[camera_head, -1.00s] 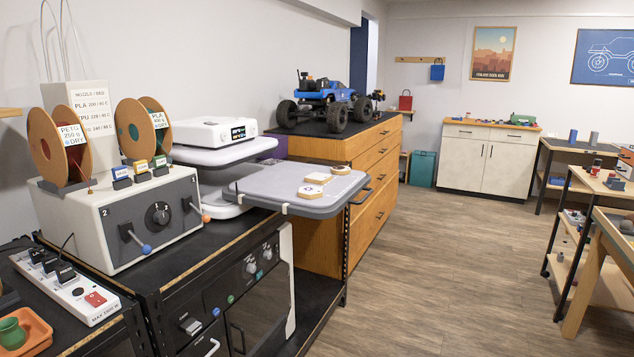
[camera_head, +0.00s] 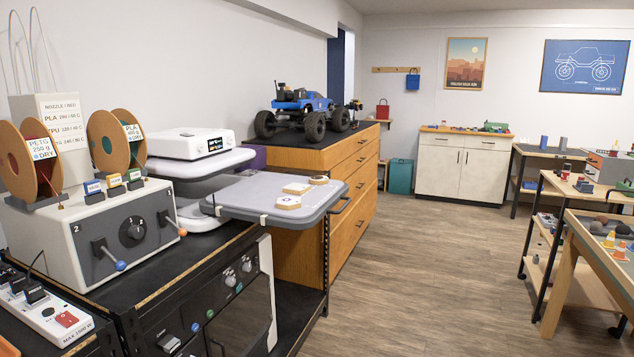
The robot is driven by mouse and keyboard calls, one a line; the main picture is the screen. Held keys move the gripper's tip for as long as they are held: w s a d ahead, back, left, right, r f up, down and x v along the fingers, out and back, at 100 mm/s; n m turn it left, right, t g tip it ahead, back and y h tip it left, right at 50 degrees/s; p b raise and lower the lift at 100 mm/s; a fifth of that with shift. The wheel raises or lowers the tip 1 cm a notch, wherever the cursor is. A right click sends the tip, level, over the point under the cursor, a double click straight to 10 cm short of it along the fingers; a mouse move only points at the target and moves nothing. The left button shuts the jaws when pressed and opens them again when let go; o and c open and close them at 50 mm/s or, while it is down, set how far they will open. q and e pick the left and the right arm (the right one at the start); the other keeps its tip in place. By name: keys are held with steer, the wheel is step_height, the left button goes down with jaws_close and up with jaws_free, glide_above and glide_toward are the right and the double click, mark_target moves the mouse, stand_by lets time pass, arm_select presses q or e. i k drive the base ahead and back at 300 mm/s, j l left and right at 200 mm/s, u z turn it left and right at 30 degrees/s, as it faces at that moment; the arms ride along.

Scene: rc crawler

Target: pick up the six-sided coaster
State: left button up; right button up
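Three small, light coasters with wooden edges lie on a grey flat tray (camera_head: 250,198) that juts out from the bench. The nearest coaster (camera_head: 288,202) has a mark on top and looks many-sided; it is probably the six-sided one, but it is too small to be sure. A squarish coaster (camera_head: 297,188) lies just behind it. A rounder coaster (camera_head: 318,180) lies further back to the right. Neither of my grippers shows in this view.
A white machine (camera_head: 190,143) stands behind the tray. A control box with levers (camera_head: 130,225) and filament spools (camera_head: 32,160) is at left. A blue toy truck (camera_head: 305,105) sits on a wooden drawer cabinet (camera_head: 350,150). The floor (camera_head: 420,260) right of the bench is open.

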mark_target(288, 203)
steer(key=l+u, duration=0.1)
steer(key=u, duration=0.3)
steer(key=i+l+u, duration=0.1)
steer(key=u, duration=0.25)
steer(key=l+u, duration=0.1)
steer(key=u, duration=0.3)
steer(key=l+u, duration=0.3)
steer(key=l, duration=0.15)
steer(key=l+u, duration=0.3)
steer(key=l, duration=0.15)
steer(key=l+u, duration=0.15)
steer(key=l, duration=0.3)
steer(key=k+l+u, duration=0.15)
steer(key=l, duration=0.3)
